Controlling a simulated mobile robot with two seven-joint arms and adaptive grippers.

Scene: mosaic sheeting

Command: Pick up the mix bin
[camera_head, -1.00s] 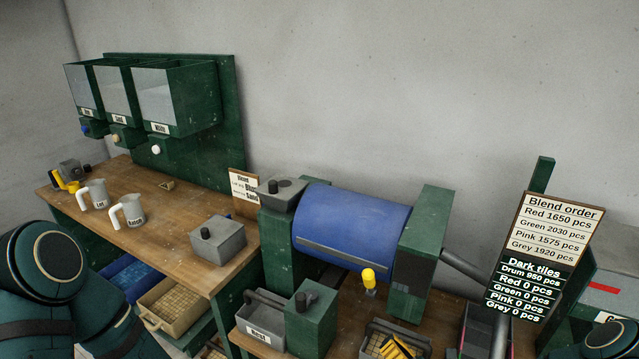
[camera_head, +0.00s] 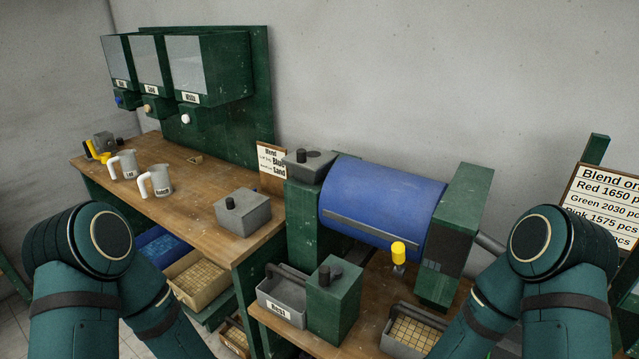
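The mix bin (camera_head: 281,306) is a grey open bin with a dark handle and a white label that seems to read "Next" or "Mixt". It sits on the lower wooden bench, left of a green box with a dark knob (camera_head: 335,299) and below the blue drum (camera_head: 384,207). Part of it is hidden behind that green box. My two arms show at the lower left and lower right, but both grippers are outside the picture. Nothing of mine is seen touching the bin.
A wooden bench (camera_head: 195,222) holds two white jugs and a grey box (camera_head: 242,212). Wall dispensers (camera_head: 208,70) hang above it. A bin of tan tiles (camera_head: 413,333) stands right of the green box. The Blend order board (camera_head: 606,205) is at the right edge.

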